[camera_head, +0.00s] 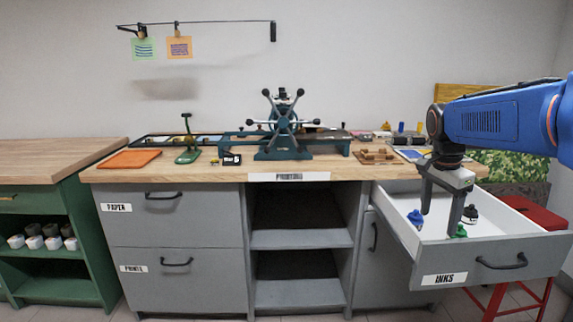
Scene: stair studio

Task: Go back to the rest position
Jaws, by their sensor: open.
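My gripper (441,223) hangs from my blue arm at the right of the head view. Its two dark fingers are apart and point down over the open drawer (500,262) labelled INKS. A blue object (415,219) lies in the drawer just left of the left finger. A green object (460,231) is by the right finger's tip, and I cannot tell whether they touch. A dark bottle-like object (470,213) stands to the right of the fingers. Nothing shows between the fingers.
The INKS drawer juts out from the wooden-topped workbench (215,173). A green press (284,130) stands on the bench, with small wooden pieces (376,155) to its right. A red stool (535,212) is right of the drawer. A green shelf unit (55,225) stands left.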

